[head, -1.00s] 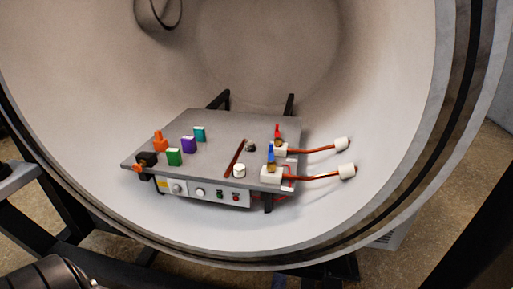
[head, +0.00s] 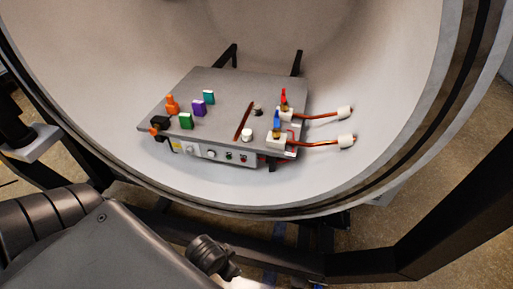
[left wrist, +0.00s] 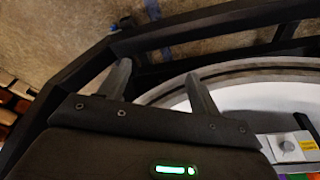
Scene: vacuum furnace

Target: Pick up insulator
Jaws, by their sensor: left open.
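A small white cylinder (head: 247,134), which looks like the insulator, stands upright near the front edge of the grey plate (head: 215,115) inside the round chamber. White pieces also sit on the copper tubes (head: 318,143) at the right; I cannot tell whether these count as insulators too. My left arm comes in at the bottom left of the head view. In the left wrist view my left gripper (left wrist: 159,69) is open and empty, its two fingers apart near the chamber's rim. The cylinder is not seen in that view. My right gripper is not in view.
The chamber rim (head: 240,212) curves between my arm and the plate. Green (head: 186,121), purple (head: 198,110), teal (head: 209,97) and orange (head: 172,104) pieces stand on the plate's left.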

